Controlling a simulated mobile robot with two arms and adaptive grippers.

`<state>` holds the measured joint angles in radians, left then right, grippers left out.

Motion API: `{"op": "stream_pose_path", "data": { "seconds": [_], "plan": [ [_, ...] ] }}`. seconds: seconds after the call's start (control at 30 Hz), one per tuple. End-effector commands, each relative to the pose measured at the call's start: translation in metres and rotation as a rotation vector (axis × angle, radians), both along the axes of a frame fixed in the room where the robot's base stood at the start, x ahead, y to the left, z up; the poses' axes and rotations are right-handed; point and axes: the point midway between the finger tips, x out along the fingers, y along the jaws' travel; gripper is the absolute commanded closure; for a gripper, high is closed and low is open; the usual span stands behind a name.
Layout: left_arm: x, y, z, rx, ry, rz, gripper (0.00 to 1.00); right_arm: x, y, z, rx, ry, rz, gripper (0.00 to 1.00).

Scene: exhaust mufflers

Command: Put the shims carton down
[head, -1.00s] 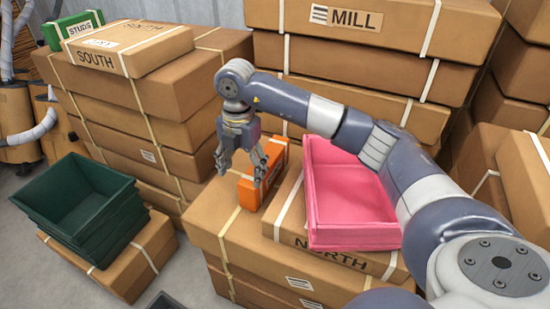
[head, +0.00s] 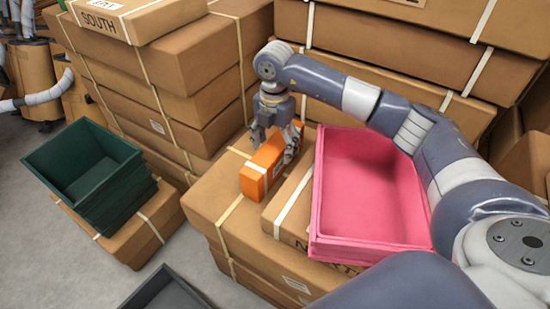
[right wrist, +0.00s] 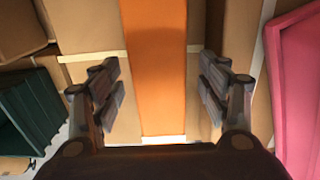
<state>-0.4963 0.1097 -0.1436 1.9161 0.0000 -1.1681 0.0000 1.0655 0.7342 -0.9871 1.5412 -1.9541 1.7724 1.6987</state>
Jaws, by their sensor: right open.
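The orange carton (head: 266,160), which I take for the shims carton, rests on top of the brown carton stack, left of the pink bin. Its lettering cannot be read. My right gripper (head: 273,152) is open above it, with fingers on either side of it. In the right wrist view the orange carton (right wrist: 153,65) runs between the two open fingers (right wrist: 162,95), with a gap on each side. My left gripper is not in view.
The pink bin (head: 325,225) stands close to the right of the orange carton. A tall brown carton stack (head: 190,85) rises behind it. Green bins (head: 125,190) sit on a low carton at the left. A dark grey tray (head: 150,290) is at the bottom edge.

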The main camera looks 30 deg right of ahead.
Motion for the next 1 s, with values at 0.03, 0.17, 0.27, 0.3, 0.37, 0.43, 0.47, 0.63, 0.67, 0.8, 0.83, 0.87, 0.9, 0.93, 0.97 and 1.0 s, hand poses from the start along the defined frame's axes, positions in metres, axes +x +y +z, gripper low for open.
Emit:
{"op": "stream_pose_path", "data": {
  "seconds": [0.03, 0.17, 0.27, 0.3, 0.37, 0.43, 0.47, 0.63, 0.67, 0.8, 0.83, 0.87, 0.9, 0.93, 0.97, 1.0],
  "plan": [
    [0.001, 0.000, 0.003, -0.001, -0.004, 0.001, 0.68, -0.001, 0.000, -0.009, 0.000, 0.004, 0.001, 0.31],
    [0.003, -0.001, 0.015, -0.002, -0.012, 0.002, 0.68, 0.001, -0.002, -0.030, -0.001, 0.004, 0.000, 0.31],
    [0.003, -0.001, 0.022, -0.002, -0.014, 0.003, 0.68, 0.001, -0.001, -0.042, 0.000, 0.004, 0.000, 0.31],
    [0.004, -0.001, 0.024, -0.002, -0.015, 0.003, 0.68, 0.002, -0.001, -0.044, 0.001, 0.003, 0.001, 0.31],
    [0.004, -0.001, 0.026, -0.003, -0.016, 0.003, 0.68, 0.002, -0.001, -0.047, 0.000, 0.001, 0.001, 0.31],
    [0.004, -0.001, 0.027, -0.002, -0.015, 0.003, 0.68, 0.002, -0.001, -0.048, 0.001, 0.001, 0.001, 0.31],
    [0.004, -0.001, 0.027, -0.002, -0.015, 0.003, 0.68, 0.002, -0.001, -0.047, 0.001, 0.001, 0.001, 0.31],
    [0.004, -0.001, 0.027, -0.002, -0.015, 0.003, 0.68, 0.002, -0.001, -0.047, 0.001, 0.001, 0.001, 0.40],
    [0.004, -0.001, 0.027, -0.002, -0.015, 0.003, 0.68, 0.002, -0.001, -0.047, 0.001, 0.001, 0.001, 0.47],
    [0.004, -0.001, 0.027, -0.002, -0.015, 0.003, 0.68, 0.002, -0.001, -0.047, 0.001, 0.001, 0.001, 0.78],
    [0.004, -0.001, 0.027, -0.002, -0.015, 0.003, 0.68, 0.002, -0.001, -0.047, 0.001, 0.001, 0.001, 0.85],
    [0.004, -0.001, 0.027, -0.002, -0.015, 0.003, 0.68, 0.002, -0.001, -0.047, 0.000, 0.001, 0.001, 0.88],
    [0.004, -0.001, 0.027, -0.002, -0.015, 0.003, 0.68, 0.002, -0.001, -0.047, 0.000, 0.001, 0.001, 0.88],
    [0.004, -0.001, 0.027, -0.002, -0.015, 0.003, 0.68, 0.002, -0.001, -0.046, 0.001, 0.000, 0.001, 0.88],
    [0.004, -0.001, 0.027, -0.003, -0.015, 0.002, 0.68, 0.002, -0.001, -0.046, 0.001, 0.000, 0.001, 0.93],
    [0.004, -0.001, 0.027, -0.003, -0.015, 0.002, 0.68, 0.002, -0.001, -0.046, 0.001, 0.000, 0.001, 0.93]
  ]
}}
